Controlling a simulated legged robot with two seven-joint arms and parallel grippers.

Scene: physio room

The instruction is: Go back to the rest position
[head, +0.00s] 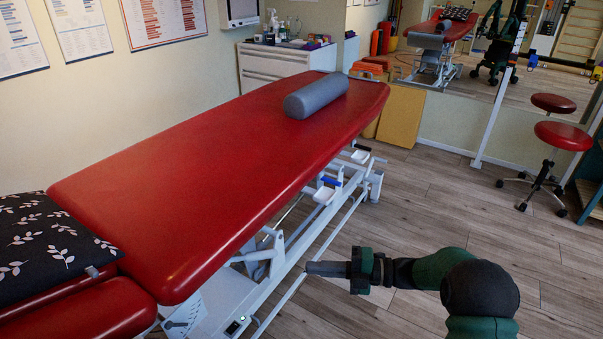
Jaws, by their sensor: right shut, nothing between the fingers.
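My right gripper (325,268) is at the lower middle of the head view, at the end of my dark green and black arm. It is shut and empty, beside the treatment table and lower than its red top in the picture. The red treatment table (190,180) runs from the lower left to the upper middle. A grey bolster roll (316,95) lies across its far end. My left gripper is not in view.
A black leaf-patterned pillow (45,240) lies at the table's near left end. A white drawer cabinet (275,62) stands behind the table. A red stool (562,136) stands at right by a mirror (470,100). Wooden floor (450,205) between table and stool is clear.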

